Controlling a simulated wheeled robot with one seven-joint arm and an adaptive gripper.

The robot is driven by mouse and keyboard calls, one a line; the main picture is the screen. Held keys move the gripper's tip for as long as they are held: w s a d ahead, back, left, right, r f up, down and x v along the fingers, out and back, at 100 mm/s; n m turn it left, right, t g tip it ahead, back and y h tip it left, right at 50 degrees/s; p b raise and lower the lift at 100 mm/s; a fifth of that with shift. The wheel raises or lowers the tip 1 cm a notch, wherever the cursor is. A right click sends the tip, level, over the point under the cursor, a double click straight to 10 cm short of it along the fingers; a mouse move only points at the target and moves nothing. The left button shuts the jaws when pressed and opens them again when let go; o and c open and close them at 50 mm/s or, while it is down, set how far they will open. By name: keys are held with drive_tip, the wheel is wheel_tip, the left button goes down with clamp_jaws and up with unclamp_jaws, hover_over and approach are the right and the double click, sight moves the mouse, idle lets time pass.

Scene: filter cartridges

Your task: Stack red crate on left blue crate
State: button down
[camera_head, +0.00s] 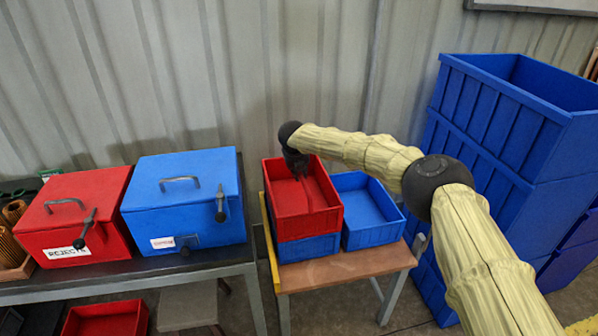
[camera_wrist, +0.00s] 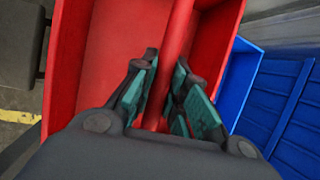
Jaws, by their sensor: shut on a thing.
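The red crate (camera_head: 308,224) sits on top of the left blue crate (camera_head: 308,249) on a small wooden-topped table. It looks level and roughly lined up with the blue crate, whose lower part shows beneath it. My gripper (camera_head: 301,177) is at the red crate's inside, shut on its central handle bar. In the wrist view the gripper's fingers (camera_wrist: 168,100) stand on both sides of the red bar (camera_wrist: 177,45), inside the red crate (camera_wrist: 90,65).
A dark bench at left holds a red box (camera_head: 95,205) labelled REJECTS and a blue box (camera_head: 185,205), both lidded. Tall stacked blue bins (camera_head: 500,150) stand at right. A corrugated wall is close behind. The small table's front strip (camera_head: 345,269) is clear.

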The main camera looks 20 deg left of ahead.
drive_tip(key=shift+f, duration=0.2)
drive_tip(key=c, duration=1.3)
unclamp_jaws()
drive_tip(key=shift+c, duration=0.2)
drive_tip(key=v, duration=1.2)
drive_tip(key=shift+d, duration=0.1)
